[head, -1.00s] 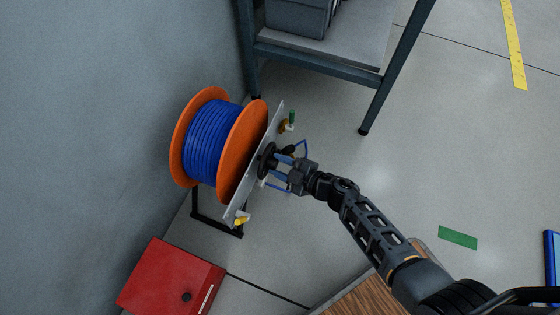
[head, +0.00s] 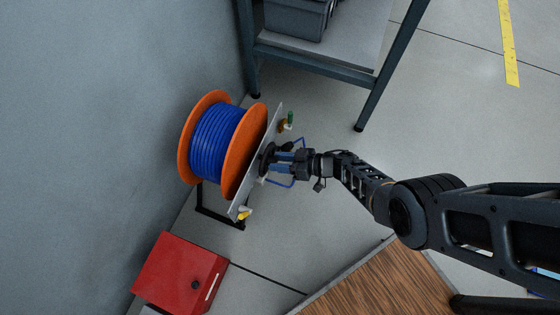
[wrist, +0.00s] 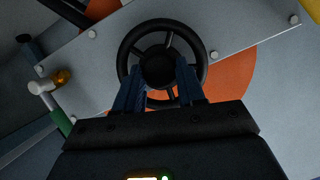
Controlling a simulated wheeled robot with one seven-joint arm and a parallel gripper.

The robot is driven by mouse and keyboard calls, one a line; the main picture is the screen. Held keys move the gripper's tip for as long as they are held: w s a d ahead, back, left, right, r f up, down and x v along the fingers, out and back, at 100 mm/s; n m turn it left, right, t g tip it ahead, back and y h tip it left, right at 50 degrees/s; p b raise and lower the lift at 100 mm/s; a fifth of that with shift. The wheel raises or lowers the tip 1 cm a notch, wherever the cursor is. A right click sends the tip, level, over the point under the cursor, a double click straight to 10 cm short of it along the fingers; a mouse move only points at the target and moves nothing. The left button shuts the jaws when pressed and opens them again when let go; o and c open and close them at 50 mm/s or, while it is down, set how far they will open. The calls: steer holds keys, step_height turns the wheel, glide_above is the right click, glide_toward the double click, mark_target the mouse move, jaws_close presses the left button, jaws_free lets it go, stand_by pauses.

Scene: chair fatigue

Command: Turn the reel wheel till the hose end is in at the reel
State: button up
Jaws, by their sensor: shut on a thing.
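The reel (head: 243,150) has orange discs and is wound with blue hose (head: 215,142). It stands by the wall with a grey plate (head: 238,205) on its right side. The black spoked reel wheel (wrist: 126,42) is mounted on that plate and also shows in the head view (head: 267,157). My gripper (wrist: 158,72) is shut on the wheel's middle, with its blue fingers on either side of the hub. It also shows in the head view (head: 281,160). Thin blue lines loop beside the gripper; I cannot tell whether they are hose. I cannot make out the hose end.
Brass and white fittings, one with a green handle (wrist: 60,121) and one with a yellow handle (head: 245,213), sit at the plate's ends. A red box (head: 180,272) stands below the reel. A shelf rack (head: 315,61) is above right.

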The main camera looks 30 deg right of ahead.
steer(key=m+y+b, duration=0.2)
steer(key=m, duration=0.1)
steer(key=shift+d+f+g, duration=0.15)
steer(key=shift+f+g, duration=0.05)
steer(key=shift+g, duration=0.2)
steer(key=shift+m+b, duration=0.5)
steer(key=o, duration=1)
steer(key=shift+w, duration=0.1)
steer(key=shift+o, duration=0.2)
steer(key=shift+d+r, duration=0.1)
steer(key=p+v, duration=0.2)
steer(key=v, duration=0.5)
steer(key=shift+d, duration=0.3)
